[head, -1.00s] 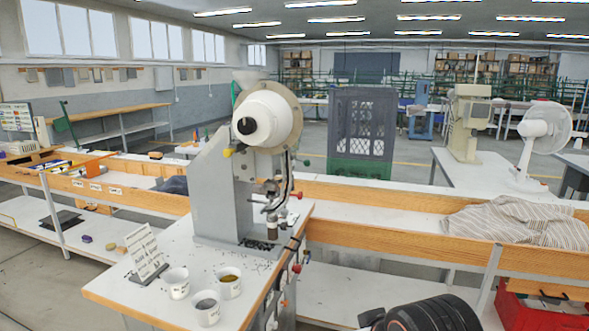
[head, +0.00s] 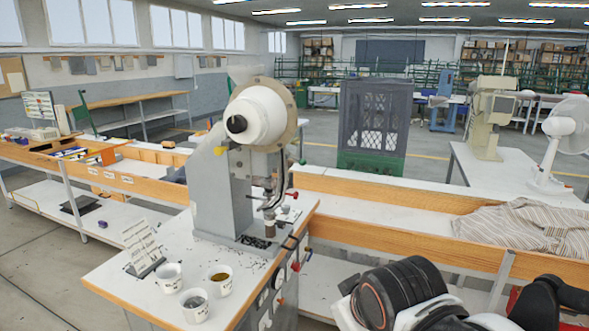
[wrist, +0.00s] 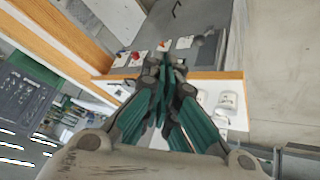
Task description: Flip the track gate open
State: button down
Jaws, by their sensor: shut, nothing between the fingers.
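The eyelet press stands on the white bench corner in the head view, with a grey body (head: 222,185) and a white drum hopper (head: 262,118). A curved metal track (head: 277,188) runs down from the hopper toward the press head. A small red knob (head: 294,195) sits beside it. I cannot make out which part is the track gate or its position. My gripper (wrist: 167,70) shows in the wrist view, with its teal fingers together and empty. It is out of the head view, where only my arm shows at lower right, apart from the press.
White cups (head: 220,281) and a sign card (head: 142,246) stand on the front of the bench. Small red controls (head: 278,277) sit on its side. Striped cloth (head: 525,228) lies on the long wooden-edged bench at right. A dark crate (head: 375,125) stands behind.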

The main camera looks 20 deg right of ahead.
jog(key=w+a+r+n+t+h+p, duration=0.1)
jog(key=w+r+n+p, duration=0.4)
jog(key=w, duration=0.4)
jog(key=w+a+r+n+t+h+p, duration=0.1)
jog(key=w+r+n+p, duration=0.4)
jog(key=w+n, duration=0.5)
jog(key=w+a+r+n+t+h+p, duration=0.2)
jog(key=w+r+n+p, duration=0.3)
jog(key=w+n+p, duration=0.3)
jog(key=shift+w+a+p, duration=0.35)
jog(key=shift+w+a, duration=0.05)
jog(key=shift+w, duration=0.3)
jog(key=shift+f, duration=0.1)
